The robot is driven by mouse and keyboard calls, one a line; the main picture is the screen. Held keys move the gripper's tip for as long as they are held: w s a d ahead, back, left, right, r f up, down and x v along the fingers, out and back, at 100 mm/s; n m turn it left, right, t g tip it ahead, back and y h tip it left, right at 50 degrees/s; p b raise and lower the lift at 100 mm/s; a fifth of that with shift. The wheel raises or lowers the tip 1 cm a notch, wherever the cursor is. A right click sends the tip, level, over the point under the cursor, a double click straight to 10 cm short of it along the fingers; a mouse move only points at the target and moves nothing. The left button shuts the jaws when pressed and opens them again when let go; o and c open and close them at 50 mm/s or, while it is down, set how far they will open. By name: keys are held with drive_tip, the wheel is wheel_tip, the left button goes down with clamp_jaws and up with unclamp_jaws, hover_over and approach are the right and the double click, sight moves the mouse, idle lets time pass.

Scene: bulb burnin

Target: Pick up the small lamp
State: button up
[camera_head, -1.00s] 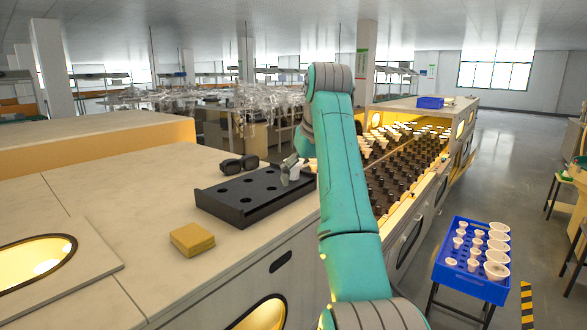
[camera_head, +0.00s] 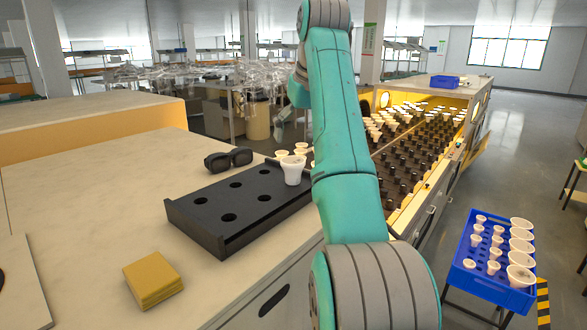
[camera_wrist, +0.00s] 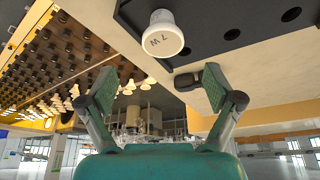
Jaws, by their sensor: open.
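A white lamp (camera_head: 293,171) stands upright at the right end of the black tray (camera_head: 190,224). It also shows at the top of the wrist view, a white lamp (camera_wrist: 163,36) marked "7 W". Smaller white lamps (camera_head: 283,154) show just behind it; whether they stand in the tray I cannot tell. More white lamps, small and large (camera_head: 497,232), stand in the blue crate (camera_head: 487,289). My gripper (camera_wrist: 155,90) is open and empty, its two fingers spread wide, apart from the marked lamp. In the head view my gripper (camera_head: 284,122) is partly hidden behind my arm.
Dark safety glasses (camera_head: 228,159) lie behind the tray. A yellow block (camera_head: 153,280) lies on the pale counter (camera_head: 90,215). A lit rack (camera_head: 407,150) with several dark sockets and white lamps stands right of my arm.

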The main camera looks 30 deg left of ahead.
sight(294, 161)
drive_tip(key=x, duration=0.9)
drive_tip(key=shift+s+a+f, duration=0.1)
drive_tip(key=shift+s, duration=0.1)
drive_tip(key=c, duration=1.3)
